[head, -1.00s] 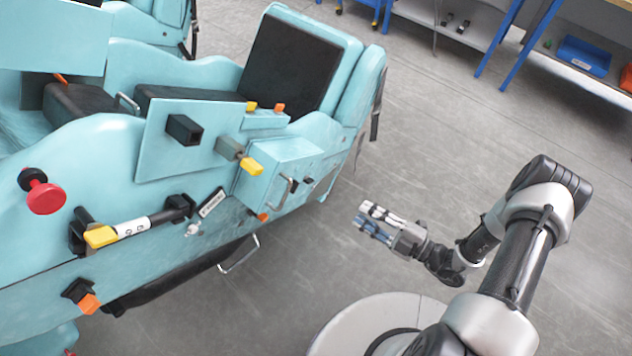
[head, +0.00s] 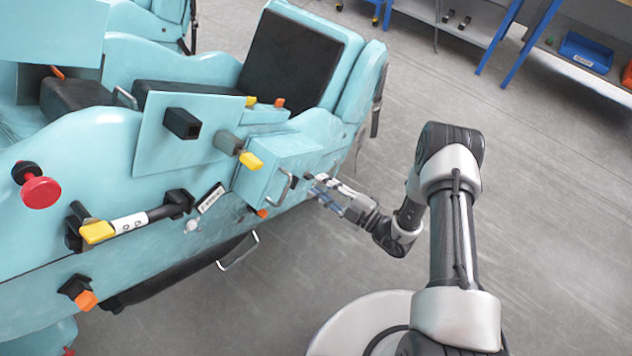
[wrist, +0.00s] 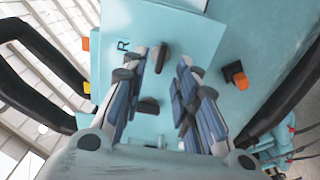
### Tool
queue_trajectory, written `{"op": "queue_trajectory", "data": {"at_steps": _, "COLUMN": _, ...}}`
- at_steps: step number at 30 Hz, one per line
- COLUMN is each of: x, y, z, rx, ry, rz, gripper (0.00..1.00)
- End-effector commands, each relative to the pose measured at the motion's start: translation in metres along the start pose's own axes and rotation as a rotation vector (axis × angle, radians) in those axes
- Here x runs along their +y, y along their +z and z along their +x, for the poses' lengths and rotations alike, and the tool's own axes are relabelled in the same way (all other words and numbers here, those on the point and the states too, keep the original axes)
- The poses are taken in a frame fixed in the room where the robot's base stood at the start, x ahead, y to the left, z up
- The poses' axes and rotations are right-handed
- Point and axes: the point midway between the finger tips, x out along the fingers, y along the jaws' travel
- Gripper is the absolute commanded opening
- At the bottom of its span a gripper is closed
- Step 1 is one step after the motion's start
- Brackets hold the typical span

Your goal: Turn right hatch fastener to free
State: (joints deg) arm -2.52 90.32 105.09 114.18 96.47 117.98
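The teal coaster car carries a box-shaped hatch (head: 275,165) on its side, with a metal handle (head: 287,187) in front. In the wrist view, a small black fastener (wrist: 161,57) stands on a teal face beside a label marked R (wrist: 123,45). A second black piece (wrist: 148,105) sits lower, between the fingers in the picture. My gripper (head: 320,186) is just right of the hatch box in the head view. In the wrist view my gripper (wrist: 163,65) is open, its fingers pointing at the teal face on either side of the fastener. I cannot tell whether they touch it.
An orange-tipped black latch (wrist: 236,76) is right of the fastener in the wrist view. A yellow-tipped lever (head: 250,161), a red knob (head: 40,192) and a yellow-ended bar (head: 98,232) stick out from the car. The floor (head: 520,190) to the right is clear.

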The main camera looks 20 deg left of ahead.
Motion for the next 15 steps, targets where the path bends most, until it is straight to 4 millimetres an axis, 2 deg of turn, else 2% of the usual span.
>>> {"op": "queue_trajectory", "data": {"at_steps": 3, "x": -0.001, "y": 0.0, "z": 0.016, "rx": 0.002, "ry": -0.002, "rz": -0.001, "gripper": 0.28}}
{"op": "queue_trajectory", "data": {"at_steps": 6, "x": 0.0, "y": 0.0, "z": 0.024, "rx": 0.0, "ry": -0.001, "rz": -0.001, "gripper": 0.28}}
{"op": "queue_trajectory", "data": {"at_steps": 15, "x": 0.0, "y": 0.0, "z": 0.027, "rx": -0.001, "ry": 0.0, "rz": 0.0, "gripper": 0.28}}
